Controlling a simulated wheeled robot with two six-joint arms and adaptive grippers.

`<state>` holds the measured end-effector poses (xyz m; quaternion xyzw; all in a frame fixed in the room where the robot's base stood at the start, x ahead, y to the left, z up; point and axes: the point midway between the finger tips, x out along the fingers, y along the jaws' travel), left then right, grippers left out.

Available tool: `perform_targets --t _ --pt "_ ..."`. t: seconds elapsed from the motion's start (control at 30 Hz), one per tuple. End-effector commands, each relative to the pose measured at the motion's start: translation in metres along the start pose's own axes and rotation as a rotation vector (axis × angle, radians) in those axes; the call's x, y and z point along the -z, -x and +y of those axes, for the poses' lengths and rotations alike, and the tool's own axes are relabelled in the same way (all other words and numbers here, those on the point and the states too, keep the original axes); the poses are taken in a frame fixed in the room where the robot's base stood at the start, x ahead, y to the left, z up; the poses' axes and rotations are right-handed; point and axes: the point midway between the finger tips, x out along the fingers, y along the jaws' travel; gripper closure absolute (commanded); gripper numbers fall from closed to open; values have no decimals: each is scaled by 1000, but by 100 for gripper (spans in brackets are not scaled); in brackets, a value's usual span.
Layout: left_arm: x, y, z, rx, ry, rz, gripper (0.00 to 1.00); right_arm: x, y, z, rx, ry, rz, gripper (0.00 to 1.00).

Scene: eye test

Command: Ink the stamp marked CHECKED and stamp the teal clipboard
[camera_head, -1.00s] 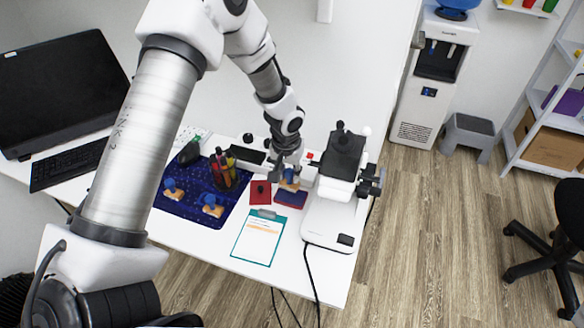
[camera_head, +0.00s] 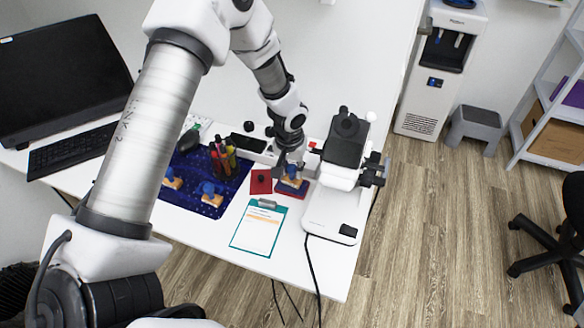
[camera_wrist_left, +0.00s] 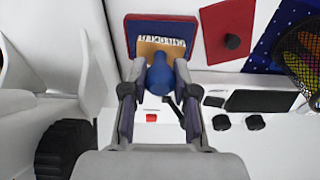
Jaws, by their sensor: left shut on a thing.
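My left gripper (camera_head: 291,170) is shut on a stamp with a blue handle (camera_wrist_left: 159,78) and a wooden base (camera_wrist_left: 165,48). The base bears a white label whose word is too small to read surely. The stamp is over the ink pad (camera_head: 290,193), dark blue with a red edge; the pad also shows in the left wrist view (camera_wrist_left: 160,25). I cannot tell whether the stamp touches it. The teal clipboard (camera_head: 236,243) with a paper lies in front of the pad. Two other blue-handled stamps (camera_head: 172,180) (camera_head: 210,193) stand on the blue mat. My right gripper is out of view.
A red lid with a black knob (camera_head: 261,184) lies left of the pad. A pen cup (camera_head: 223,158) is on the mat (camera_head: 190,201). A monitor (camera_head: 60,80) and keyboard (camera_head: 72,152) are at the left.

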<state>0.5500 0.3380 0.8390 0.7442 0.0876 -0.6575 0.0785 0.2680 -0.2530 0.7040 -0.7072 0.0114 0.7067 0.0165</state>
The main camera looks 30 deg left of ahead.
Motion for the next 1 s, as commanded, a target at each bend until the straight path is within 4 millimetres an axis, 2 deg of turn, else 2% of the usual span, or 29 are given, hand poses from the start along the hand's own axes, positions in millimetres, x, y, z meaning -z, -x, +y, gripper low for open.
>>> perform_targets --t 1.0 --pt "-1 -10 0 0 0 0 94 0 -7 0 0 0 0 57"
